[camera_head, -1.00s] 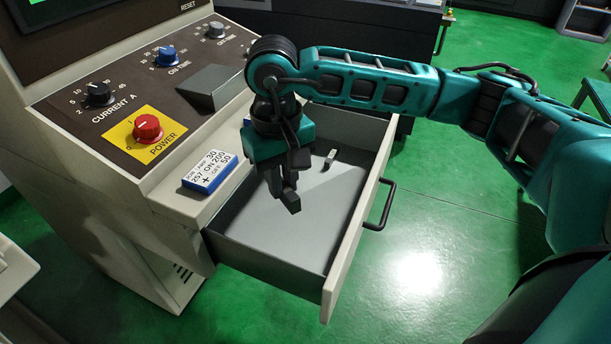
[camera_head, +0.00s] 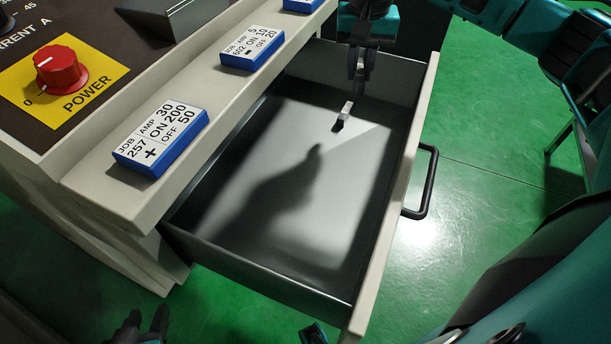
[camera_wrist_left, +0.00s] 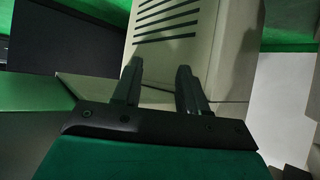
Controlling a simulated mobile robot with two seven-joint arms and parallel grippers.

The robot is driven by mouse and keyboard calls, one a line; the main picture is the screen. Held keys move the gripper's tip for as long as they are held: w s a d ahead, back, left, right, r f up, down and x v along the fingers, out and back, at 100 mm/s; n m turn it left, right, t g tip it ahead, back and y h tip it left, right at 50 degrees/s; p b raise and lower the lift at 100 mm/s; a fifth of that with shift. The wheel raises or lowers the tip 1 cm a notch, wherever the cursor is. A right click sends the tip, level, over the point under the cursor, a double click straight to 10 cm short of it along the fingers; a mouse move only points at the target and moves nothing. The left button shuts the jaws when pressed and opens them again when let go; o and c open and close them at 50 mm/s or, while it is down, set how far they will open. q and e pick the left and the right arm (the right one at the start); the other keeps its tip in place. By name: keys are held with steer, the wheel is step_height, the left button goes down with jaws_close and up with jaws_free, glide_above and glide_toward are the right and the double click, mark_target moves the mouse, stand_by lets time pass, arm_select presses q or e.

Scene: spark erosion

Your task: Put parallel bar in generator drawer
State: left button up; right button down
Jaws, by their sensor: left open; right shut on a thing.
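The generator drawer (camera_head: 395,190) is pulled open, its grey inside in view. The parallel bar (camera_head: 343,116), a small grey metal bar, is at the drawer's far end, on or just above the floor; I cannot tell which. My right gripper (camera_head: 357,88) reaches down into the far end, shut on the bar, which sticks out below its fingertips. My left gripper (camera_head: 144,328) is open and empty at the bottom left of the head view, low and away from the drawer. Its parted fingers also show in the left wrist view (camera_wrist_left: 158,88).
Blue-edged job cards (camera_head: 161,139) and (camera_head: 252,48) lie on the ledge beside the drawer. A red power knob (camera_head: 60,68) is on the panel at left. The drawer handle (camera_head: 424,185) sticks out to the right. The near drawer floor is clear, with a dark shadow.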

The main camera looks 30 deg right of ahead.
steer(key=d+r+m+b, duration=0.3)
steer(key=d+r, duration=0.3)
steer(key=r, duration=0.1)
steer(key=b, duration=0.4)
glide_above(375, 124)
step_height(375, 124, down, 13)
steer(key=shift+f, duration=0.7)
step_height(375, 124, down, 5)
steer(key=shift+f+b, duration=0.1)
steer(key=shift+b, duration=0.75)
steer(key=shift+f, duration=0.15)
arm_select(q)
step_height(375, 124, down, 6)
steer(key=w+d+h, duration=0.1)
steer(key=d, duration=0.1)
steer(key=shift+w+d, duration=0.15)
steer(key=shift+w, duration=0.1)
arm_select(e)
steer(key=shift+f, duration=0.1)
arm_select(q)
steer(key=shift+f, duration=0.1)
arm_select(e)
steer(key=c, duration=1.1)
jaws_free()
